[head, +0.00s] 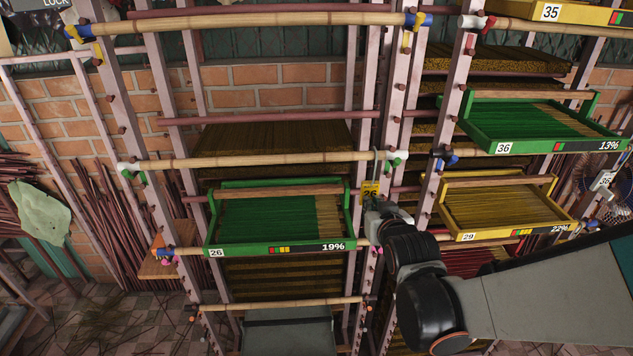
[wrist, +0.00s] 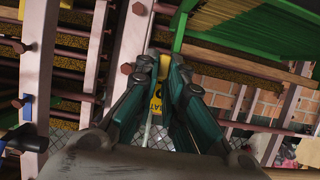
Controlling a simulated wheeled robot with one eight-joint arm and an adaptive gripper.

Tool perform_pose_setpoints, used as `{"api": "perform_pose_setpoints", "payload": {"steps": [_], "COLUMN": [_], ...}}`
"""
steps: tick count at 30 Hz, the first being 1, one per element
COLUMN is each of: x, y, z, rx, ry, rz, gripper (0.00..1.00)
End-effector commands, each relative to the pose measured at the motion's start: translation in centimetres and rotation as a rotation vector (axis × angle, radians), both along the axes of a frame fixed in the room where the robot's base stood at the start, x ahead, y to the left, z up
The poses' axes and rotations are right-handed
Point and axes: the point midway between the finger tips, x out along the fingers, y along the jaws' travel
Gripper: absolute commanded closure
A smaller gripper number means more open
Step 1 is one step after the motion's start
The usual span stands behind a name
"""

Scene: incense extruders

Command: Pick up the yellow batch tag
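The yellow batch tag (head: 370,189) marked 26 hangs at the rack's upright post, just right of the green tray (head: 280,249) numbered 26. My gripper (head: 376,204) is right at the tag's lower edge in the head view. In the wrist view, my gripper's two dark teal fingers (wrist: 163,72) point at the post, with a gap between them. Part of the yellow tag (wrist: 157,106), with some lettering, shows in that gap. The fingers hide the rest of it. I cannot tell whether either finger touches the tag.
Pink upright posts with pegs and bamboo rails (head: 265,159) stand close around my gripper. A yellow tray (head: 505,226) numbered 29 and a green tray (head: 545,139) numbered 36 are to the right.

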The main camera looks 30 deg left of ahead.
Motion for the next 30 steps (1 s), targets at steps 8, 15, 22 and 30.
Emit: {"api": "perform_pose_setpoints", "payload": {"steps": [8, 15, 22, 30], "x": [-0.1, -0.1, 0.1, 0.4], "y": [0.2, 0.3, 0.3, 0.3], "z": [0.0, 0.3, 1.2, 2.2], "rx": [0.000, 0.001, 0.000, 0.000], "ry": [0.000, 0.000, 0.000, 0.000], "rz": [0.004, 0.004, 0.003, 0.002], "gripper": [1.00, 1.00, 1.00, 1.00]}}
